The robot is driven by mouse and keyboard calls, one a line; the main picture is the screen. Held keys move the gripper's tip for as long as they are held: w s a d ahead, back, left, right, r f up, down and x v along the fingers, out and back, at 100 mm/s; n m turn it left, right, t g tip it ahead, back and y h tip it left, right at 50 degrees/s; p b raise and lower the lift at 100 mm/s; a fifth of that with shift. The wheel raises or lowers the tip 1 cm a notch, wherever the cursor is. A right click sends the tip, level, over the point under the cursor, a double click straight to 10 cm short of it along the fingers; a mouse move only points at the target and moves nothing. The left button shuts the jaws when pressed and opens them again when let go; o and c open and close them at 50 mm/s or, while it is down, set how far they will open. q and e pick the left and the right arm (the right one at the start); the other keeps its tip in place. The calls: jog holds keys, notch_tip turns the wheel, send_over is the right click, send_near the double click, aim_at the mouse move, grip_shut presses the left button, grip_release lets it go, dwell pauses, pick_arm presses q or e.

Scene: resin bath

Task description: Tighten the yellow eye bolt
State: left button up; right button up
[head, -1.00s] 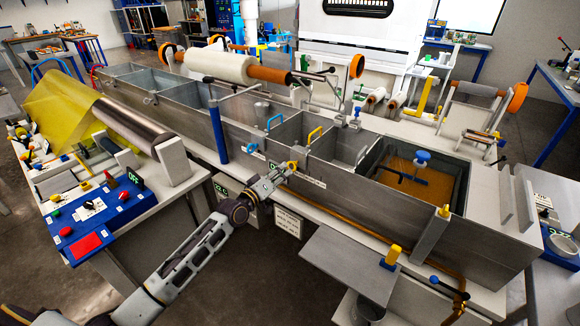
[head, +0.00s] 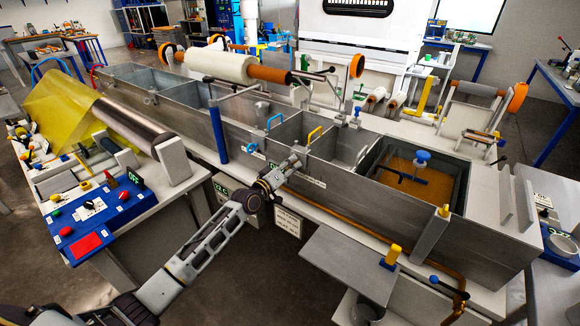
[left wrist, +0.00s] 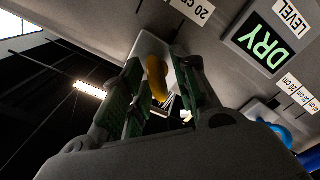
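The yellow eye bolt (left wrist: 157,78) shows in the left wrist view as a rounded yellow part in front of a pale plate on the grey tank wall. My left gripper (left wrist: 160,98) is open, with green-padded fingers on either side of the eye bolt. A gap shows between the bolt and the right-hand finger; I cannot tell whether the other finger touches. In the head view my left gripper (head: 297,161) is at the tank's front wall and hides the bolt. My right gripper is not in view.
The long metal tank (head: 330,179) has several compartments, with blue (head: 275,121) and yellow (head: 314,134) handles on its dividers. A lit DRY display (left wrist: 264,46) and a blue fitting (left wrist: 275,132) sit beside the gripper. A grey shelf (head: 350,262) juts out at the right front.

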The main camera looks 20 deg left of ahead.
pick_arm(q)
grip_shut()
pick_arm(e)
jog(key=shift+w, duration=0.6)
pick_arm(q)
jog(key=shift+m, duration=0.3)
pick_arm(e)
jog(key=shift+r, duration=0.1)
pick_arm(q)
jog(key=shift+m, duration=0.5)
jog(key=m+p, duration=0.1)
jog(key=m, duration=0.2)
jog(key=shift+r, duration=0.1)
jog(key=m, duration=0.3)
jog(key=shift+d+m+p, duration=0.15)
jog(key=shift+m+p, duration=0.15)
jog(key=shift+p, duration=0.1)
jog(key=shift+s+m, duration=0.1)
jog(key=shift+m, duration=0.4)
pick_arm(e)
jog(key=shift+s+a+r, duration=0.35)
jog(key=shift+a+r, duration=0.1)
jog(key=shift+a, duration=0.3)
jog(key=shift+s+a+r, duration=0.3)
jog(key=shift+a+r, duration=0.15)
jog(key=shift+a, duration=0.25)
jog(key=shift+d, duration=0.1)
